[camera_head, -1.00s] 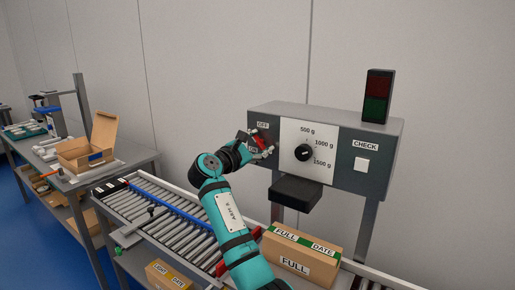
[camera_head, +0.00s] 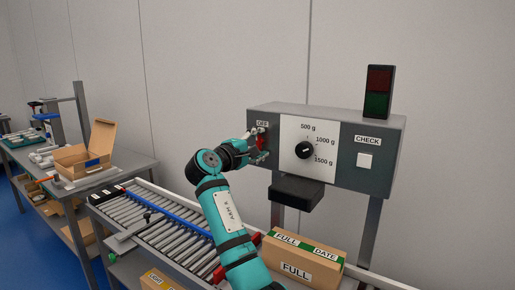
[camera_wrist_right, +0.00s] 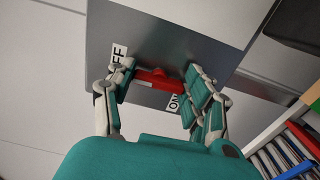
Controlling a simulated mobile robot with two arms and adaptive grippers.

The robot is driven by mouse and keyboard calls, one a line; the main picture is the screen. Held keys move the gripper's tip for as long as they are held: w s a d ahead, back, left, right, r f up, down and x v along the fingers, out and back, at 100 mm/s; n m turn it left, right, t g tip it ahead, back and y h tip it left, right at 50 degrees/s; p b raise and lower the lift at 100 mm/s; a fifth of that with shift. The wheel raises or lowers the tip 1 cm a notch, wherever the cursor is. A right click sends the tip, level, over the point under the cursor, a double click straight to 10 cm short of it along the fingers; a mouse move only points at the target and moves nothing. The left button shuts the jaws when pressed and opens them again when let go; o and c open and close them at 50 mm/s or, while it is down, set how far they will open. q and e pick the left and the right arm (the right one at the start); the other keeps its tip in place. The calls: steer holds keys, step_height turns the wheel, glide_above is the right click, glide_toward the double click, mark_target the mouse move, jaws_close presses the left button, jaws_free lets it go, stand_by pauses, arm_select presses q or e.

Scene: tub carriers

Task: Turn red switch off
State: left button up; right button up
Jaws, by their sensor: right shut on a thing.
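The red switch (camera_head: 261,138) is on the left dark panel of the grey control box (camera_head: 365,148), below the OFF label (camera_head: 262,124). My right gripper (camera_head: 259,150) is at the switch and partly covers it. In the right wrist view the red switch (camera_wrist_right: 157,78) lies between the two fingers of my right gripper (camera_wrist_right: 155,90), which is shut on it. The OFF label (camera_wrist_right: 118,56) is beside the left finger and the ON label (camera_wrist_right: 174,103) beside the right finger. I cannot tell which way the switch is set. My left gripper is not in view.
A dial (camera_head: 304,151), a CHECK button (camera_head: 365,160) and a signal lamp (camera_head: 378,92) are on the box. A black block (camera_head: 297,193) juts out below.

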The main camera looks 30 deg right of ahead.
steer(key=shift+f, duration=0.15)
stand_by(0.4)
steer(key=o, duration=1.2)
steer(key=v, duration=1.2)
